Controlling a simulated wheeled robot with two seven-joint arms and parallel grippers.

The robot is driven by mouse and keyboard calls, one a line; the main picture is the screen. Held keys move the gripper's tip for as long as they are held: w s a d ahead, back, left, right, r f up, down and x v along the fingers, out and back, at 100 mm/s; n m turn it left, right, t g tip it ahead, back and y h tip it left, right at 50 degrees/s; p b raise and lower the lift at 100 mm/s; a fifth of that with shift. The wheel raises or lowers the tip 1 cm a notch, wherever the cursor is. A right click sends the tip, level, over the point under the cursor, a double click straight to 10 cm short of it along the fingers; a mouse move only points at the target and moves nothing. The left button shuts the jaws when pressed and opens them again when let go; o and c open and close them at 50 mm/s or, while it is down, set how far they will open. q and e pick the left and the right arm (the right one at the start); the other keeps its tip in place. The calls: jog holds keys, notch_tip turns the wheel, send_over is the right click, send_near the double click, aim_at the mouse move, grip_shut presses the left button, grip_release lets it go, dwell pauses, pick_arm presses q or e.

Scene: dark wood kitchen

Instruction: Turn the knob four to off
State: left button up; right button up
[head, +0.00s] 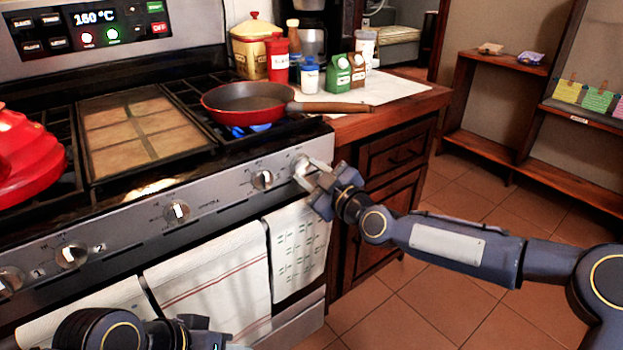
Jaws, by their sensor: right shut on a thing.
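The stove's front panel carries a row of silver knobs. The rightmost knob (300,163), which I take as knob four, is partly hidden by my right gripper (306,174). That gripper is shut on this knob, with its arm coming in from the right. A blue flame (250,130) burns under the red pan (245,104) on the right burner. My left gripper (195,335) is at the bottom edge, low in front of the oven towels and away from the knobs. Its fingers are not clear enough to tell open from shut.
Another knob (262,180) sits just left of the gripped one. The pan's wooden handle (345,107) reaches over the counter. Towels (212,282) hang on the oven front. Jars and shakers stand at the back. The tiled floor at right is clear.

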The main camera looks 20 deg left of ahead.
jog(key=m+b, duration=0.3)
jog(key=m, duration=0.2)
jog(key=shift+f+m, duration=0.1)
jog(key=shift+m, duration=0.2)
jog(key=m+b, duration=0.2)
jog(key=m, duration=0.4)
jog(key=shift+s+a, duration=0.1)
jog(key=m, duration=0.2)
jog(key=m+b, duration=0.1)
jog(key=m, duration=0.1)
jog(key=m+b, duration=0.1)
jog(key=m, duration=0.1)
jog(key=shift+r+m, duration=0.3)
jog(key=shift+r, duration=0.05)
jog(key=m+b, duration=0.1)
jog(key=m, duration=0.5)
jog(key=shift+r, duration=0.1)
jog(key=shift+m, duration=0.3)
jog(key=o, duration=1)
jog(key=shift+r, duration=0.1)
jog(key=v, duration=0.8)
